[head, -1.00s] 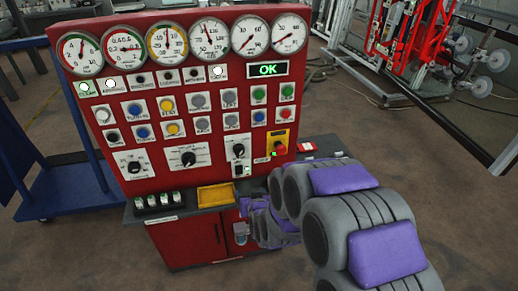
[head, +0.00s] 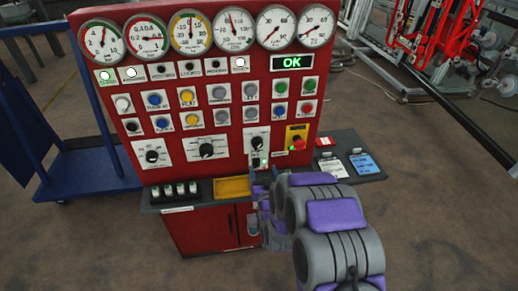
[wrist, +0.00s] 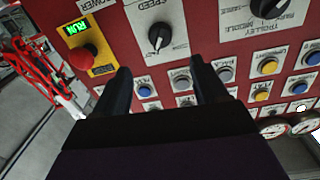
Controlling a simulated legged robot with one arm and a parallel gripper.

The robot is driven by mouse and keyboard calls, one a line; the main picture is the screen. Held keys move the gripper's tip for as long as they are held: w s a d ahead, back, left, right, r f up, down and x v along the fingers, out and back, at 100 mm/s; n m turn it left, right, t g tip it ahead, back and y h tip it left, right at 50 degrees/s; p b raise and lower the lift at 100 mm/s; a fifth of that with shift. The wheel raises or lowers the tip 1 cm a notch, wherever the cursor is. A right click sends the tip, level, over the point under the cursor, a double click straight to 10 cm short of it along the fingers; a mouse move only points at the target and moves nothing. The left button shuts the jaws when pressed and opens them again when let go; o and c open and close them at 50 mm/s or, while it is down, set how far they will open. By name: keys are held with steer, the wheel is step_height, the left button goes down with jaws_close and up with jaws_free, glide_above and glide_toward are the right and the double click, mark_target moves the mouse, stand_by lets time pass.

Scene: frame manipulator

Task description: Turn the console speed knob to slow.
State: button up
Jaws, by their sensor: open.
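The speed knob (wrist: 158,36) is a black rotary knob with a white pointer mark, on a white plate lettered SPEED. In the wrist view it is at top middle, with its mark toward the bottom of the picture. In the head view it appears as the right-hand black knob (head: 257,143) of the red console (head: 222,146). My gripper (wrist: 160,66) is open and empty. Its two dark fingers point at the panel, their tips either side of the knob's column but below it in the wrist view. I see no contact with the knob.
A red stop button (wrist: 82,57) on a yellow plate sits beside the speed plate. The trolley knob (wrist: 268,8) is on the other side. Several push buttons lie near the fingers. A yellow tray (head: 231,188) rests on the console ledge.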

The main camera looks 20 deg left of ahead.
mark_target(258, 147)
steer(key=b+x, duration=0.2)
steer(key=x, duration=1.1)
steer(key=shift+c, duration=0.2)
steer(key=c, duration=1)
